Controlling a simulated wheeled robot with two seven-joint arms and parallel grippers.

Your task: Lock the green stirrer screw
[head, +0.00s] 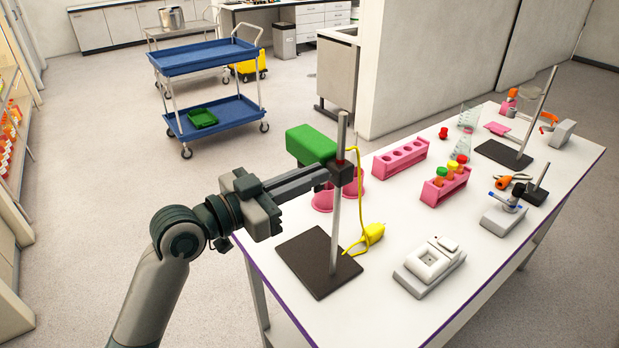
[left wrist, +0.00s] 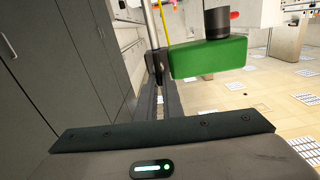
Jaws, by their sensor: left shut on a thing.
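The green stirrer (head: 311,144) is a green block held at the upper part of a metal rod (head: 335,230), which stands upright on a dark base plate (head: 316,262). A dark clamp (head: 342,173) with a little red on top sits on the rod. My left gripper (head: 326,176) reaches in from the left, its long fingers shut at the clamp. The screw is hidden between the fingertips. In the left wrist view the fingers (left wrist: 158,72) meet at the clamp beside the rod, and the green stirrer (left wrist: 208,57) with its black cap is just right of them.
A yellow cable runs from the stirrer to a yellow plug (head: 372,234) on the white table. Pink vessels (head: 323,200) stand behind the rod. A pink tube rack (head: 400,158), another rack with tubes (head: 444,186) and a white scale (head: 430,265) are to the right.

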